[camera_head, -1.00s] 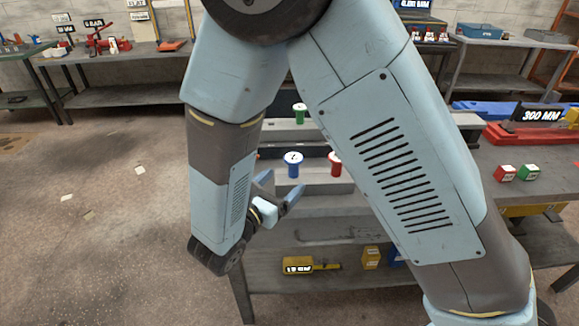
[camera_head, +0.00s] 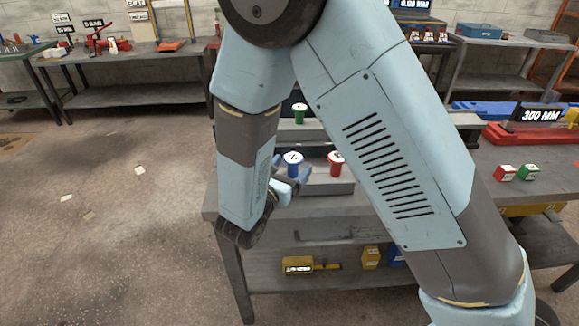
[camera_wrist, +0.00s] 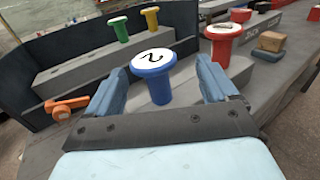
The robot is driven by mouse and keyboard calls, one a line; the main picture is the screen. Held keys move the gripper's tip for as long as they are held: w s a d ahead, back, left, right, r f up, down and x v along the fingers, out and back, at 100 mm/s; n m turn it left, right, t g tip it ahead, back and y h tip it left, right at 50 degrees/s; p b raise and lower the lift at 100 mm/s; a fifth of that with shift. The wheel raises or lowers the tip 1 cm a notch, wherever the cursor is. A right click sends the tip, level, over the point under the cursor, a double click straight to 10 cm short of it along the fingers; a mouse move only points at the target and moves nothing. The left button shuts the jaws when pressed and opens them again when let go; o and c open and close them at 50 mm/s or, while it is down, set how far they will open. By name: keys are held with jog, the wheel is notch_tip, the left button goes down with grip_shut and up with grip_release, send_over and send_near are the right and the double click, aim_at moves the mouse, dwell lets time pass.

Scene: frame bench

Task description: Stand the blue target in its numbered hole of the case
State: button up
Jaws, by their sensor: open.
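The blue target (camera_wrist: 155,82), a spool shape with a white top marked 2, stands upright in the wrist view; it also shows in the head view (camera_head: 293,165). My gripper (camera_wrist: 160,75) is open, with one blue finger on each side of the blue target. I cannot tell whether either finger touches it. In the head view my gripper (camera_head: 290,182) is partly hidden behind the target and my arm. A dark-walled case (camera_wrist: 70,42) stands behind, with a grey step (camera_wrist: 85,68). The numbered hole cannot be made out.
A green target (camera_wrist: 119,28) and a yellow target (camera_wrist: 151,20) stand on the step. A red target (camera_wrist: 222,42) stands upright right of the blue one. An orange clamp-like part (camera_wrist: 66,108) lies at left. A brown block (camera_wrist: 270,46) lies at right.

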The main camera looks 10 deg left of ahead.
aim_at(296, 158)
jog(key=shift+a+x, duration=0.1)
jog(key=shift+x, duration=1.1)
jog(key=shift+a+x, duration=0.15)
jog(key=shift+x, duration=1.05)
jog(key=shift+c, duration=0.5)
jog(key=c, duration=1)
jog(key=shift+r, duration=0.1)
